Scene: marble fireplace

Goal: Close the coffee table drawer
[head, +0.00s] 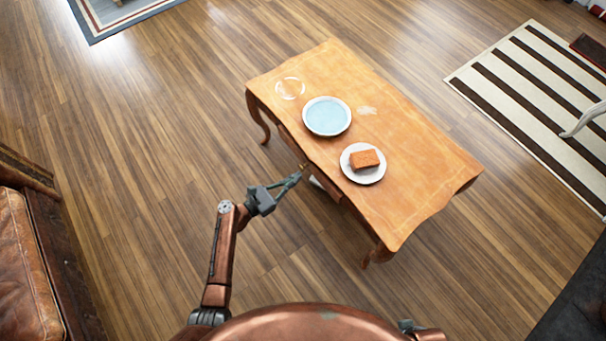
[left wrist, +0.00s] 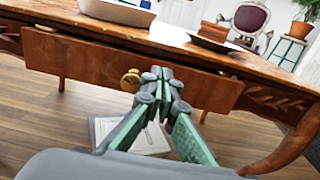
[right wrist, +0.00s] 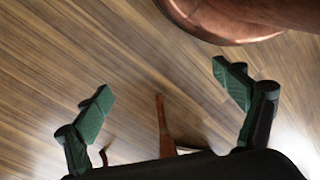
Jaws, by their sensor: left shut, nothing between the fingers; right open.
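The wooden coffee table (head: 400,150) stands right of centre in the head view. Its drawer (head: 325,186) sticks out a little from the near-left side. In the left wrist view the drawer front (left wrist: 80,58) spans the picture, with a round brass knob (left wrist: 131,78). My left gripper (head: 298,174) is shut and empty, its tips just in front of the drawer front, beside the knob; whether they touch is unclear. It also shows in the left wrist view (left wrist: 160,74). My right gripper (right wrist: 163,84) is open and empty above the floor.
A blue-topped bowl (head: 327,116) and a white plate (head: 352,176) with a brown block (head: 365,159) stand on the table. A leather seat (head: 25,270) is at left. A striped rug (head: 530,90) lies at right. The wooden floor around the table's left is clear.

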